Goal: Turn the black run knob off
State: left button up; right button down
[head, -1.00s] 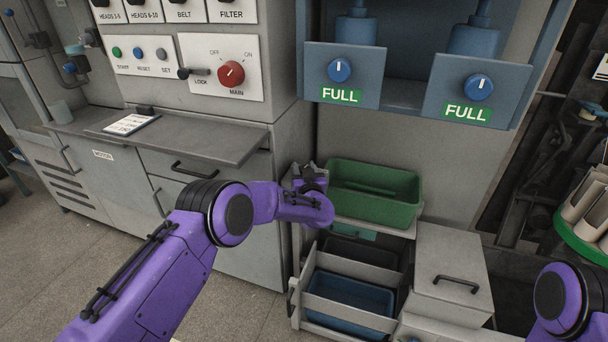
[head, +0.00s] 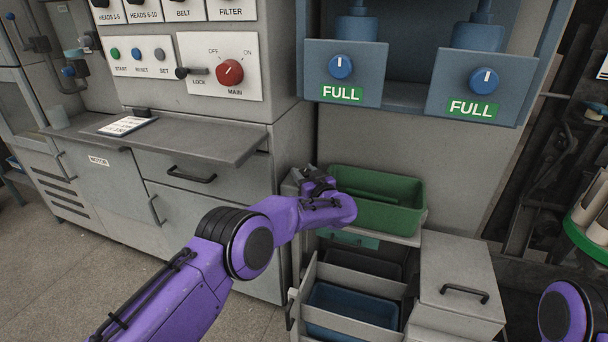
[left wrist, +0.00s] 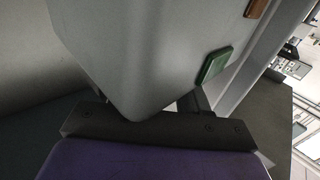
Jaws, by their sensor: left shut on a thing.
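No knob marked run can be made out in the head view. My left gripper (head: 318,184) is at the left end of the green bin, close to the right side of the grey cabinet. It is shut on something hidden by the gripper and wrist. In the left wrist view a large grey rounded body (left wrist: 140,50) fills the top middle. It carries a green rectangle (left wrist: 214,65) and a brown one (left wrist: 256,8). The fingertips are not clear there. Only a purple joint of my right arm shows at lower right; its gripper is out of view.
The green bin (head: 398,216) stands on a grey stand above an open drawer with a blue bin (head: 350,306). A grey lidded box (head: 458,262) is to its right. The cabinet has a red main knob (head: 229,73) and a black lock lever (head: 190,72). Blue knobs (head: 340,67) sit above FULL labels.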

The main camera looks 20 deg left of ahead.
pick_arm(q)
jog(key=o, duration=1)
jog(key=p+v, duration=0.1)
jog(key=v, duration=0.9)
jog(key=shift+s+d, duration=0.2)
